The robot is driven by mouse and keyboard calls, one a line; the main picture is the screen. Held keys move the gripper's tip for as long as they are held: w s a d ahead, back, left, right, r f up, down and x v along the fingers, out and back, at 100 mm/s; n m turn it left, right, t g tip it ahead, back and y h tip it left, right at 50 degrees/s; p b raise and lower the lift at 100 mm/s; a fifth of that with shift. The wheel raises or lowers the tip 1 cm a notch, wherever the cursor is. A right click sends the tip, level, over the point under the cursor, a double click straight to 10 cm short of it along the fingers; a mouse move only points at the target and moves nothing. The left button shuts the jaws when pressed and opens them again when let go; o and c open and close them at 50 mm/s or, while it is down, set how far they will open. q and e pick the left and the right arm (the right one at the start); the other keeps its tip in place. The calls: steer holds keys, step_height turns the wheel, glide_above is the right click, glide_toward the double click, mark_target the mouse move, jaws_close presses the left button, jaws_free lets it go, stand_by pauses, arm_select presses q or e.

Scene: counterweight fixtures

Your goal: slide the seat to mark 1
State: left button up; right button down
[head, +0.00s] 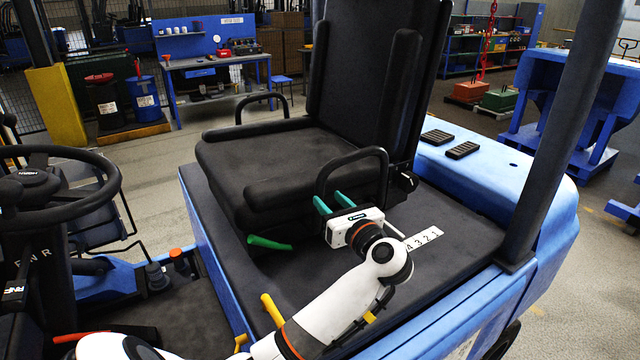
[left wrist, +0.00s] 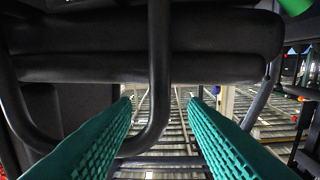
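The black seat (head: 260,165) sits on the dark deck of a blue truck, with a looped black armrest (head: 352,158) on its near side. A white strip marked 4 3 2 1 (head: 422,240) lies on the deck, right of my gripper; mark 1 is at its far right end. A green-handled lever (head: 268,243) sticks out below the seat. My left gripper (head: 332,202) is at the armrest's lower part, its teal fingers apart. In the left wrist view, the armrest bar (left wrist: 159,70) shows between the fingers (left wrist: 165,95); contact is unclear. My right gripper is out of view.
A steering wheel (head: 60,185) is at the left and a dark post (head: 570,130) at the right. A yellow handle (head: 272,310) stands by the deck's front edge. The deck right of the seat is mostly clear. A blue workbench (head: 215,62) is far behind.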

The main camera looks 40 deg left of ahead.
mark_target(322, 193)
arm_select(q)
steer(key=p+x, duration=0.1)
steer(key=x, duration=0.4)
steer(key=shift+a, duration=0.1)
steer(key=shift+a+f, duration=0.1)
steer(key=shift+a, duration=0.05)
jaws_close()
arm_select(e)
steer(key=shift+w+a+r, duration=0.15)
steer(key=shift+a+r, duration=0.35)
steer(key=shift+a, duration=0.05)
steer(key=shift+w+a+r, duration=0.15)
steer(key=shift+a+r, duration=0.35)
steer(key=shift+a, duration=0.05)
